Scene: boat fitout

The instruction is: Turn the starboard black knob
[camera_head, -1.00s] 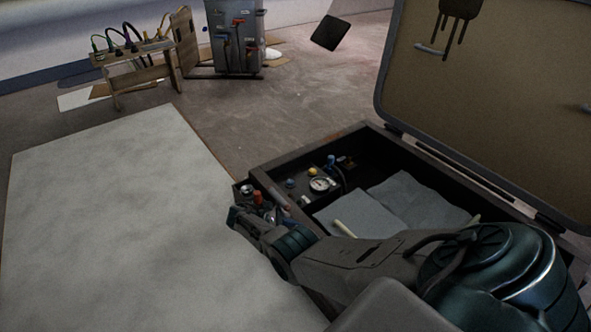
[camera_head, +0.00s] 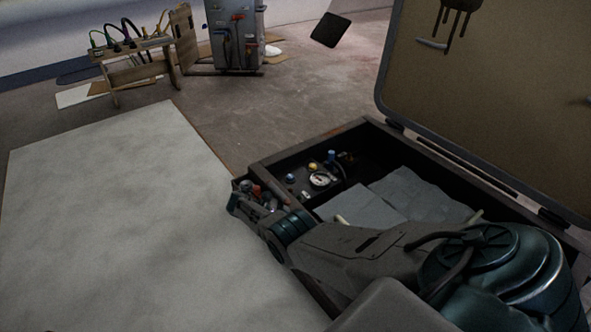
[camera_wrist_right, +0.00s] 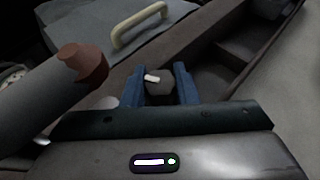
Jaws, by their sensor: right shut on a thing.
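In the right wrist view, a dark knob (camera_wrist_right: 160,84) with a short white mark on top sits between the two blue fingertips of my right gripper (camera_wrist_right: 159,86). The fingers are shut on its sides. In the head view, my right gripper (camera_head: 240,197) is at the near left corner of the open dark case, and the knob cannot be made out there. My left gripper is in neither view.
In the wrist view, a grey cylinder with a red-brown cap (camera_wrist_right: 82,63) and a cream handle (camera_wrist_right: 139,26) are close by. A pale board (camera_head: 110,220) lies left.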

